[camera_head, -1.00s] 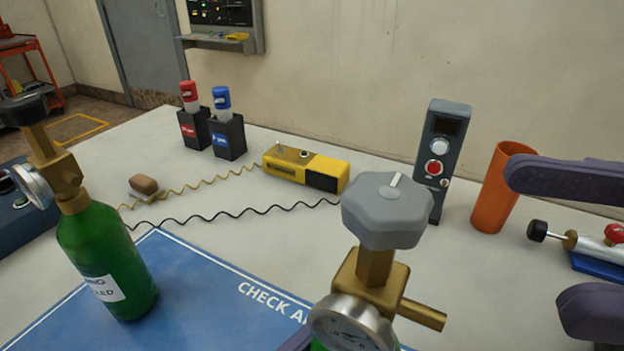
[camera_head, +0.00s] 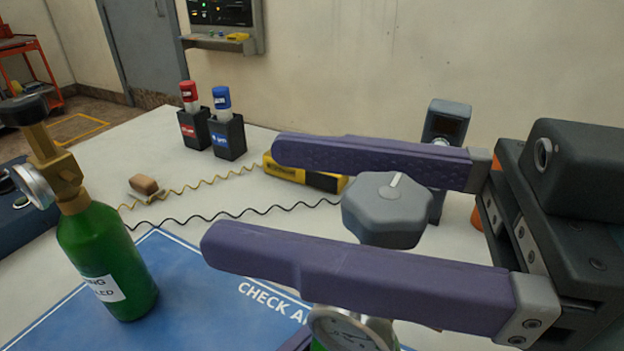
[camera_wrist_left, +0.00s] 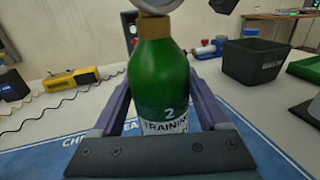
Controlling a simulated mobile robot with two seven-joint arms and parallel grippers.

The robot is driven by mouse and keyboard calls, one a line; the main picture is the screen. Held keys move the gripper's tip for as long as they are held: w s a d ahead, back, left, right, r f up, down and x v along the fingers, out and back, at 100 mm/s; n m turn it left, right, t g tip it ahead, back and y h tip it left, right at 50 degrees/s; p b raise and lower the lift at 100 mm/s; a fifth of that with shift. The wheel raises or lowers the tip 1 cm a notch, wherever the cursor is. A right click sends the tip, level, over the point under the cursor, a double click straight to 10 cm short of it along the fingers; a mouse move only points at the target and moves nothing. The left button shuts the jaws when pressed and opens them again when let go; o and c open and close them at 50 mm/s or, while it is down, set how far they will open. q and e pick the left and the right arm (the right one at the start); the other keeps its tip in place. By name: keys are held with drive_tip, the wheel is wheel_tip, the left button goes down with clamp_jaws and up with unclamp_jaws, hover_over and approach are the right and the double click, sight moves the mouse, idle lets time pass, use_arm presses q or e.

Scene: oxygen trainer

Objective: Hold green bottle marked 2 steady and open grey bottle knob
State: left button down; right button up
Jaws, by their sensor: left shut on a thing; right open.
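The green bottle marked 2 (camera_wrist_left: 158,80) stands upright in the left wrist view, with my left gripper (camera_wrist_left: 163,108) shut around its body. In the head view only a sliver of it shows at the bottom, below its round gauge (camera_head: 350,328). Its grey knob (camera_head: 386,208) has a white mark on top. My right gripper (camera_head: 242,198) is open, reaching in from the right. The near finger hides the brass valve.
Another green bottle (camera_head: 108,265) with a brass valve stands at the left on the blue mat (camera_head: 190,290). Behind are a yellow device (camera_head: 285,170), red and blue markers in black holders (camera_head: 228,137) and a grey button box (camera_head: 447,122). A black bin (camera_wrist_left: 255,62) shows in the left wrist view.

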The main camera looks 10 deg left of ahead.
clamp_jaws()
idle(0.5)
drive_tip(key=shift+g, duration=0.3)
drive_tip(key=n+g, duration=0.2)
drive_tip(key=g, duration=0.2)
drive_tip(key=s+n+g+h, duration=0.1)
drive_tip(key=n+g, duration=0.2)
drive_tip(key=g, duration=0.1)
drive_tip(key=shift+s+d+n+h, duration=0.1)
drive_tip(key=shift+s+n+h, duration=0.1)
drive_tip(key=shift+n+h, duration=0.1)
drive_tip(key=shift+s+d+f+n+g+h, duration=0.1)
drive_tip(key=shift+s+n+g+h, duration=0.1)
drive_tip(key=shift+n+g+h, duration=0.65)
drive_tip(key=shift+s+d+r+n+g+h, duration=0.1)
drive_tip(key=shift+s+d+n+g+h, duration=0.1)
drive_tip(key=shift+n+g+h, duration=0.7)
drive_tip(key=shift+s+d+f+n+g+h, duration=0.15)
drive_tip(key=shift+n+g+h, duration=0.3)
drive_tip(key=shift+g, duration=0.7)
drive_tip(key=shift+s, duration=0.1)
